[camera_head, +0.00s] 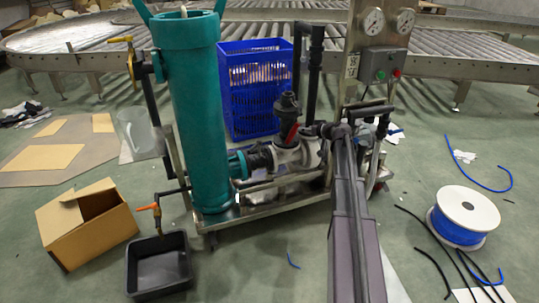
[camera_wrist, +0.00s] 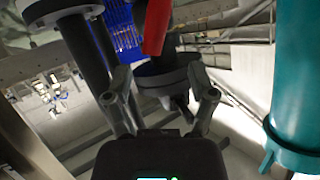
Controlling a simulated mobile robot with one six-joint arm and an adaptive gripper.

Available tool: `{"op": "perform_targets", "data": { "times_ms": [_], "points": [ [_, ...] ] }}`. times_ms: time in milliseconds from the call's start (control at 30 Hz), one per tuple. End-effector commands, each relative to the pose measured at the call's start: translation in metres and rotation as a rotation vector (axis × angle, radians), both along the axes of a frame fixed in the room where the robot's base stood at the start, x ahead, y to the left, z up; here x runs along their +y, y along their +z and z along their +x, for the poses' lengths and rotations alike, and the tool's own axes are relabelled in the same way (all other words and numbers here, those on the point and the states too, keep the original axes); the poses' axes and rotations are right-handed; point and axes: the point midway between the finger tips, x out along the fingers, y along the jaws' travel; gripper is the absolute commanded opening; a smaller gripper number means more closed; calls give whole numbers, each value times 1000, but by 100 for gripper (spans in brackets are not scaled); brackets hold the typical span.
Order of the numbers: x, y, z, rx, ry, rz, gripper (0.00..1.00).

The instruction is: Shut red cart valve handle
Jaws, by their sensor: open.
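The red valve handle (camera_head: 292,133) sits on the grey pump and pipe assembly (camera_head: 287,155) of the cart, right of the tall teal cylinder (camera_head: 195,110). In the wrist view the red handle (camera_wrist: 156,26) hangs in from the top edge, above a dark round flange (camera_wrist: 168,74). My gripper (camera_head: 327,130) is at the pump, just right of the handle. In the wrist view its two fingers (camera_wrist: 162,78) are spread apart with nothing held between them. The handle's lower end lies ahead of the gap between the tips; contact does not show.
Dark upright pipes (camera_wrist: 82,55) stand close on the left in the wrist view, and the teal cylinder (camera_wrist: 297,85) on the right. A blue crate (camera_head: 238,105) is behind the pump. A control box with gauges (camera_head: 380,66) stands right. A cable spool (camera_head: 466,215) lies on the floor.

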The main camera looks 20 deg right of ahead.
Motion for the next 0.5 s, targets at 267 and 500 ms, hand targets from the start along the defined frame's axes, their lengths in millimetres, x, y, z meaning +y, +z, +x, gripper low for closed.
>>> {"op": "perform_targets", "data": {
  "times_ms": [267,500],
  "points": [
    [-11,18,-37,0,-1,2,72],
    [-5,25,-56,20,15,3,72]
  ]
}}
